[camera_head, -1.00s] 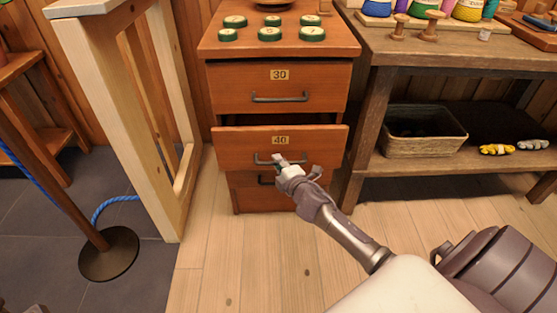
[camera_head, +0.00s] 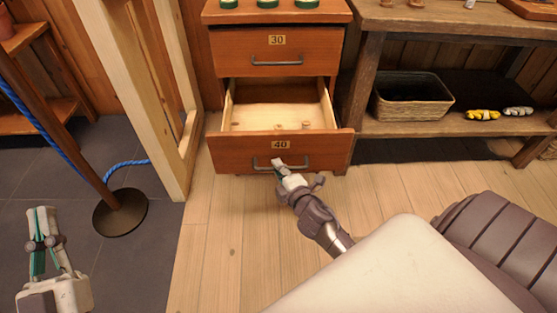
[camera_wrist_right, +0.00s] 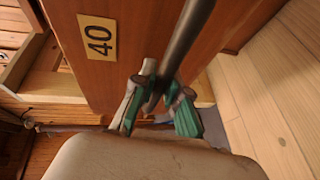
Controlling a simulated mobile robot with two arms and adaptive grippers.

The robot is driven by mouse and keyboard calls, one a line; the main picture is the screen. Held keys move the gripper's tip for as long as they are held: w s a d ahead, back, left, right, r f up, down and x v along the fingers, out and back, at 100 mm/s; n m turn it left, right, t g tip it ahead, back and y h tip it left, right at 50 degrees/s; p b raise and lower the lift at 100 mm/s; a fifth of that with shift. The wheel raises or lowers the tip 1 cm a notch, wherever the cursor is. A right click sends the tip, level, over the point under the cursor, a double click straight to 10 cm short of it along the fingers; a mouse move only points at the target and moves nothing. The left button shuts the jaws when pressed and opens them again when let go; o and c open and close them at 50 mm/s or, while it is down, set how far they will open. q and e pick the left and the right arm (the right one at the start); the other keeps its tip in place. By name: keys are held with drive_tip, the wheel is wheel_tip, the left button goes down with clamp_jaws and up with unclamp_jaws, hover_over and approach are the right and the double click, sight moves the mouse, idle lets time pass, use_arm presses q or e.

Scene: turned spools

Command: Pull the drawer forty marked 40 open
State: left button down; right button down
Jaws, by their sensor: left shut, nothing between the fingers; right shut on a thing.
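The drawer marked 40 (camera_head: 230,151) stands well out from the cabinet, and its pale wooden inside shows, with a few small wooden pieces at its front right. Its dark bar handle (camera_head: 262,165) is on the front, below the 40 label. My right gripper (camera_head: 279,167) is shut on this handle. In the right wrist view the fingers (camera_wrist_right: 158,95) close around the handle bar (camera_wrist_right: 190,35), beside the 40 label (camera_wrist_right: 98,38). My left gripper (camera_head: 42,228) is at the lower left over the dark floor, away from the drawer, shut and empty.
Drawer 30 (camera_head: 300,65) above is closed. A workbench with a basket (camera_head: 410,100) and gloves stands right. The plank floor in front is clear.

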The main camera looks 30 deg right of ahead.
drive_tip(key=shift+s+a, duration=0.1)
drive_tip(key=shift+s, duration=0.05)
drive_tip(key=c, duration=1.2)
unclamp_jaws()
drive_tip(key=shift+s, duration=0.1)
drive_tip(key=v, duration=1.1)
drive_tip(key=shift+s, duration=0.35)
